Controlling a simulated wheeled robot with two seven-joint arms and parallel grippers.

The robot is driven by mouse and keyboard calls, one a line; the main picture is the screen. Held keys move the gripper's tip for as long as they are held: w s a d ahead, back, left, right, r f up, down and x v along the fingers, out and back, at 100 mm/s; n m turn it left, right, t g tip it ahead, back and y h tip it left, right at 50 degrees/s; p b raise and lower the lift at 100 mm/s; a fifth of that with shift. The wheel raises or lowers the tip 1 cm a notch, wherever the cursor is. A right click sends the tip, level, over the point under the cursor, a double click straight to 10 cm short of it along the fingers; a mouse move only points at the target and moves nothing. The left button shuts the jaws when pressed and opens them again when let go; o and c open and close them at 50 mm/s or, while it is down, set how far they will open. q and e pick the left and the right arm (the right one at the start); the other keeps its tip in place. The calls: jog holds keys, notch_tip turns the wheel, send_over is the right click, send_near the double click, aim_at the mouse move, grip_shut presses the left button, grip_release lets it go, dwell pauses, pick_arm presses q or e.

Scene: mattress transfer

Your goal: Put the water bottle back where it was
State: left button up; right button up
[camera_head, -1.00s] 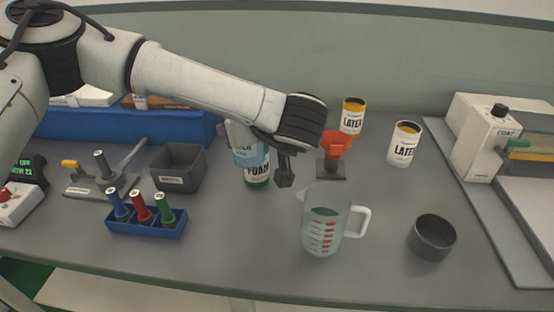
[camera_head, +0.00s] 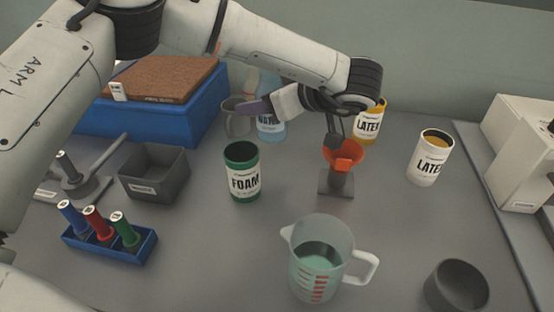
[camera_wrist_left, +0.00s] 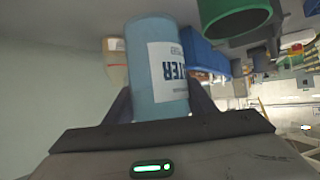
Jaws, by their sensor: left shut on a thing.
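The water bottle (camera_head: 271,128), pale blue with a white label, is in my left gripper (camera_head: 262,110), behind and to the right of the green FOAM can (camera_head: 243,175). The hand and a finger cover the bottle's upper middle. In the left wrist view, the gripper's two fingers are shut around the bottle (camera_wrist_left: 155,65), whose label reads upside down. Whether its base touches the table cannot be told. My right gripper is not in view.
A grey mug (camera_head: 236,119) and blue bin (camera_head: 160,110) are left of the bottle. A red funnel on a stand (camera_head: 343,158) and two LATEX cans (camera_head: 372,122) (camera_head: 430,158) are to the right. The measuring jug (camera_head: 318,262) is in front. Table between jug and FOAM can is clear.

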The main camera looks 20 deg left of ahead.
aim_at(283, 140)
pick_arm(q)
notch_tip(283, 140, down, 10)
jog(key=shift+r, duration=0.15)
dwell(0.3)
jog(key=o, duration=1)
jog(key=shift+c, duration=0.2)
jog(key=shift+o, duration=0.4)
jog(key=b+v, duration=0.1)
jog(key=v, duration=1.1)
jog(key=shift+s, duration=0.1)
